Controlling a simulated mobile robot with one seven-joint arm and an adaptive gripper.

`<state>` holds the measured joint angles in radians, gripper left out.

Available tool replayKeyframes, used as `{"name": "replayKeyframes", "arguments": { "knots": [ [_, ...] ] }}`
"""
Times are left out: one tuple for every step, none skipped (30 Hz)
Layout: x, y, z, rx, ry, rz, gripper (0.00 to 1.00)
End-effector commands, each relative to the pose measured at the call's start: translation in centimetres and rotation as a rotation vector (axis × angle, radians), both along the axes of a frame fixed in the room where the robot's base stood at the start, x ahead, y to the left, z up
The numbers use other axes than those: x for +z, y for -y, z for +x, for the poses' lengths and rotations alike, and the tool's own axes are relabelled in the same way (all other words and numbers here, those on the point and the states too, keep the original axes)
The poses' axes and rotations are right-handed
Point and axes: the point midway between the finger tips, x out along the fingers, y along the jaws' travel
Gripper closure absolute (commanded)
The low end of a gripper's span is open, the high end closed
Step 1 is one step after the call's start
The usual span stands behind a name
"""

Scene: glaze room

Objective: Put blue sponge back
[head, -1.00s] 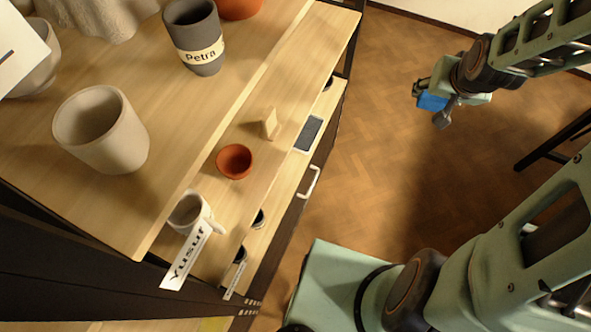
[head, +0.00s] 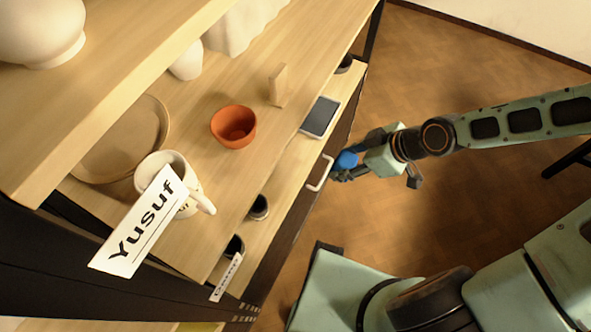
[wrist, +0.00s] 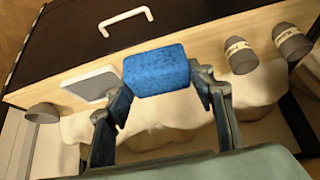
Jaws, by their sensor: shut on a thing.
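The blue sponge (wrist: 157,71) is held between the two fingers of my gripper (wrist: 160,84) in the wrist view. In the head view the blue sponge (head: 347,160) shows small at the tip of my gripper (head: 350,168). My gripper is out over the floor side, close to the white handle (head: 320,173) of the shelf unit's drawer. The sponge looks clear of the shelf, though the exact gap is hard to judge. Part of the sponge is hidden by the gripper in the head view.
An orange bowl (head: 233,126), a wooden wedge (head: 277,85) and a mug (head: 172,183) with a "Yusuf" card (head: 136,226) stand on the shelf. A grey-topped white pad (head: 320,117) and dark cups (head: 259,207) sit along the front edge.

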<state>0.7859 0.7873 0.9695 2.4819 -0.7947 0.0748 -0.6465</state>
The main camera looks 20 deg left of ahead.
Motion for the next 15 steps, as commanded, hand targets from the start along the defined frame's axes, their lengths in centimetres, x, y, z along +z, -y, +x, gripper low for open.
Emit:
{"name": "replayKeyframes", "arguments": {
  "knots": [
    [-0.3,-0.5,0.0,0.023,0.0,0.003,0.7],
    [-0.2,-0.7,-0.1,0.036,0.0,0.002,0.7],
    [-0.2,-0.9,-0.2,0.049,-0.002,0.001,0.7],
    [-0.2,-1.1,-0.2,0.057,-0.001,0.0,0.7],
    [-0.2,-1.2,-0.1,0.062,0.0,0.0,0.7],
    [-0.3,-1.5,-0.1,0.067,0.0,0.0,0.7],
    [-0.5,-1.8,0.0,0.069,0.0,-0.001,0.7],
    [-0.6,-2.1,0.0,0.072,0.0,-0.002,0.7],
    [-0.9,-2.6,0.1,0.074,0.0,-0.002,0.7],
    [-1.1,-3.0,0.2,0.075,0.0,-0.002,0.7],
    [-1.4,-3.5,0.4,0.073,0.001,-0.003,0.7],
    [-1.8,-4.1,0.6,0.074,0.001,-0.003,0.7],
    [-2.0,-4.6,0.7,0.074,0.0,-0.004,0.7],
    [-2.2,-5.1,0.9,0.072,0.0,-0.003,0.7],
    [-2.5,-5.8,1.1,0.073,0.002,-0.002,0.7]
  ]
}}
